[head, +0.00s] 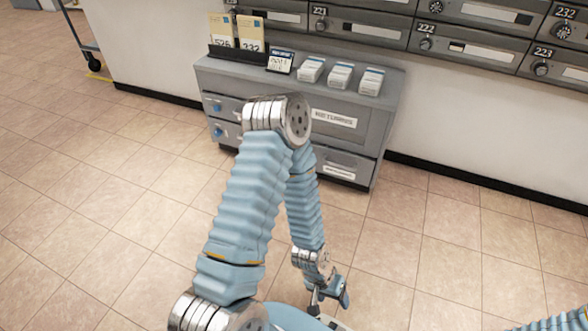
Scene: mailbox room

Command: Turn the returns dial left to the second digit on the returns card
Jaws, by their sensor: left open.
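The grey cabinet (355,170) has a drawer with a label (333,118) that seems to read RETURNS. No returns dial shows clearly; my left arm covers part of the cabinet front. Two yellow-topped cards stand in a black holder on the cabinet: the left card (221,33) seems to read 526, the right card (251,36) 232. A smaller card (281,61) stands beside them, its print too small to read surely. My left gripper (332,297) is open, low over the floor, well in front of the cabinet and apart from it. My right gripper is out of view.
Several white card stacks, such as one (341,76), lie on the cabinet top. Two blue knobs, upper (217,107) and lower (217,131), sit on its left front. Grey mailboxes (465,46) with round dials hang above. A cart (92,62) stands far left. Tiled floor is clear.

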